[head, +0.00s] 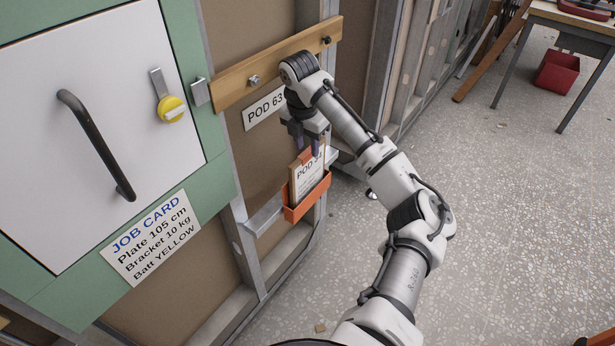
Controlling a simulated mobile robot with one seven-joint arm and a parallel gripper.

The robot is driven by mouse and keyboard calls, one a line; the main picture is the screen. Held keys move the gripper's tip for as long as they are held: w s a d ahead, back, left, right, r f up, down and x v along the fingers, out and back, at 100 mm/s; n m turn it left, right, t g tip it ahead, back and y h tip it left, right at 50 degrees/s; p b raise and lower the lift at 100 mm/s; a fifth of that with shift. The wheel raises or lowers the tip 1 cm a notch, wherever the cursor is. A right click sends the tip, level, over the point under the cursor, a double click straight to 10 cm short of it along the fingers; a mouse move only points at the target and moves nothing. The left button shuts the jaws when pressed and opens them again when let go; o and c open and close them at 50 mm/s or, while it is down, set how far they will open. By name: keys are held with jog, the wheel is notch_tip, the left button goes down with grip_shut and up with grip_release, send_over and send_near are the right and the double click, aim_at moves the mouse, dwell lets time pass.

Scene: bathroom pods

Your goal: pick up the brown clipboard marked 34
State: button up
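A brown clipboard (294,172) stands upright in an orange wall holder (291,213) below the wooden rail. Its white sheet (310,180) starts with "POD 3"; the last digit is cut off from my sight. An orange-brown clip shows at its top. My gripper (309,145) points down at the clipboard's top edge. Its two fingers show apart, close to the clip. I cannot tell whether they touch or grip it. The clipboard's lower end is hidden in the holder.
A wooden rail (290,62) with knobs and a "POD 63" sign (263,110) are on the wall near my arm. A white door (90,120) with a black handle is at left. A metal bracket (263,216) adjoins the holder. The floor at right is largely clear.

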aim_at(308, 151)
jog(key=shift+w+d+f+p, duration=0.1)
jog(key=shift+w+f+p, duration=0.1)
jog(key=shift+f, duration=0.8)
jog(key=shift+w+d+f+p, duration=0.1)
jog(key=shift+w+f+p, duration=0.05)
jog(key=shift+f, duration=0.8)
jog(key=shift+w+f+p, duration=0.15)
jog(key=shift+f+p, duration=0.05)
jog(key=shift+f, duration=0.8)
grip_shut()
